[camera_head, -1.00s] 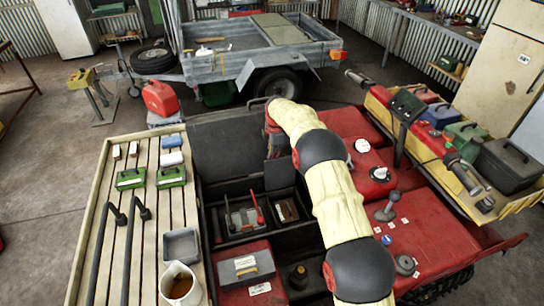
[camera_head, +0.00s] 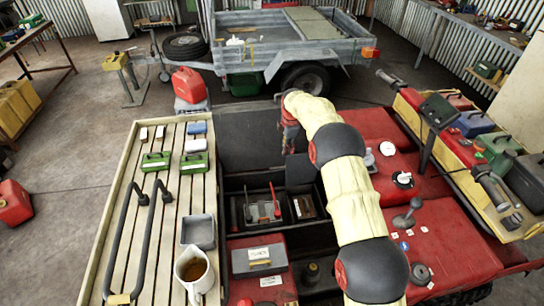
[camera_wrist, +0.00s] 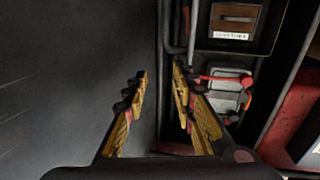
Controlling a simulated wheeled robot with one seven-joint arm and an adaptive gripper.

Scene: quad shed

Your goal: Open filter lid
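In the vehicle's open front bay, a small grey box top with red clips (camera_head: 262,208) is visible; it looks like the filter lid, but I cannot be sure. It also shows in the wrist view (camera_wrist: 226,94), where it lies right of my fingers. I cannot tell whether it is latched. My gripper (camera_wrist: 163,105) is open and empty, its two yellow-and-black fingers apart. In the head view my gripper (camera_head: 290,139) hangs over the bay's back edge, beyond the box. My sleeved arm hides part of the bay's right side.
A dark box with a brown window and label (camera_head: 307,206) sits right of the grey box. A large dark panel (camera_head: 247,135) rises behind the bay. The slatted rack (camera_head: 115,262) at left holds a jug (camera_head: 193,271) and black bars.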

